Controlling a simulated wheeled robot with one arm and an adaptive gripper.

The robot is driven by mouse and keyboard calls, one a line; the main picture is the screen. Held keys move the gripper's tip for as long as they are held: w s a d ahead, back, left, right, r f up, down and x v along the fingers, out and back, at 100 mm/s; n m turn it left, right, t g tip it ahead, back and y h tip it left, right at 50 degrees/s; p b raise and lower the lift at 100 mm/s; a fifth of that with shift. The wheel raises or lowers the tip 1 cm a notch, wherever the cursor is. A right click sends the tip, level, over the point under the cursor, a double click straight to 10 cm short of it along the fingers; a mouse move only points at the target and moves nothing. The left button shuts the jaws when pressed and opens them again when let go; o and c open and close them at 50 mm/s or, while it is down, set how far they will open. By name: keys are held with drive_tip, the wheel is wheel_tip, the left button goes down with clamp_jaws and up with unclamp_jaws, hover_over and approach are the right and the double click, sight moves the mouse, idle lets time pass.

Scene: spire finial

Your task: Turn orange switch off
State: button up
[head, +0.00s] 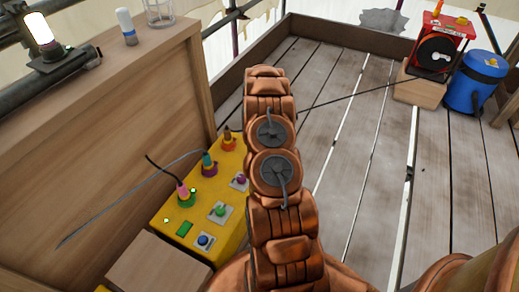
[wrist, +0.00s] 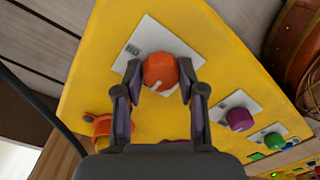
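The orange switch (wrist: 160,72) is a round knob on a white plate on the yellow panel box (wrist: 90,75). A pale mark shows on its lower edge, and small lettering on the plate is too blurred to read surely. My gripper (wrist: 160,80) has one finger on each side of the knob, with the fingertips close to it. A narrow gap seems to show on both sides; contact is not clear. In the head view my arm hides the orange switch and the gripper; the yellow box (head: 170,212) shows at the left of the arm.
Purple (wrist: 239,119) and green (wrist: 273,140) knobs sit in a row beside the orange one. An orange socket (wrist: 103,127) is close to my left finger.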

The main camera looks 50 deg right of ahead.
drive_tip(key=o, duration=0.4)
wheel_tip(320, 180, up, 12)
drive_tip(key=shift+w+d, duration=0.15)
drive_tip(key=shift+w, duration=0.1)
idle(0.5)
idle(0.4)
